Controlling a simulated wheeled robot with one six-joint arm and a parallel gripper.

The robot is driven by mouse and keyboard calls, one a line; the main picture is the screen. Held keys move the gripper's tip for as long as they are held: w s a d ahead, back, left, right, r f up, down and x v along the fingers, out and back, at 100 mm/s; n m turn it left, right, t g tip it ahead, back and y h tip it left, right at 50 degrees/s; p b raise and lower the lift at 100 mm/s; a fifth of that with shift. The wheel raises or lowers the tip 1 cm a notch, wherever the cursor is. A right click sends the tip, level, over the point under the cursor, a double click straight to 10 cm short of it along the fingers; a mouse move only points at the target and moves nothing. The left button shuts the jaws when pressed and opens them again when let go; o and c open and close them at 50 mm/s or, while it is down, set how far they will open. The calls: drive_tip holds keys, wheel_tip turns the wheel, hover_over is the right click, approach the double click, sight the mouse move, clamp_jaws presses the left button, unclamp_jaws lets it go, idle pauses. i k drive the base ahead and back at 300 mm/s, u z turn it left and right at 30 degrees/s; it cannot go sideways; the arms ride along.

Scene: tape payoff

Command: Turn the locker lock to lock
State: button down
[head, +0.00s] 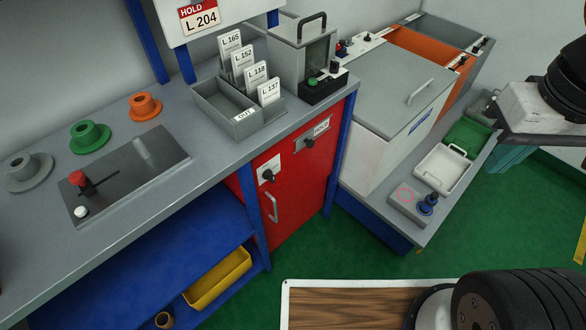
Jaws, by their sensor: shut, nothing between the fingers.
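The red locker (291,185) is under the bench, its door shut, with a silver handle (272,208). A dark lock knob (268,175) sits on a pale plate near the door's upper left. Another dark knob (309,142) is on a plate with small lettering at the upper right. I cannot read which way either knob points. My gripper (492,108) is at the right edge, over the low bench, far from the locker and touching neither knob. It is shut and empty, and small in this view.
The bench (150,188) carries spools, a panel with a red knob, and a tray of labelled cards (228,118). A large grey-lidded chest (395,90) stands right of the locker. A yellow bin (217,280) is below. Green floor (330,245) before the locker is clear.

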sight(269, 175)
drive_tip(key=u, duration=1.35)
drive_tip(key=k, duration=0.35)
drive_tip(key=z, duration=1.5)
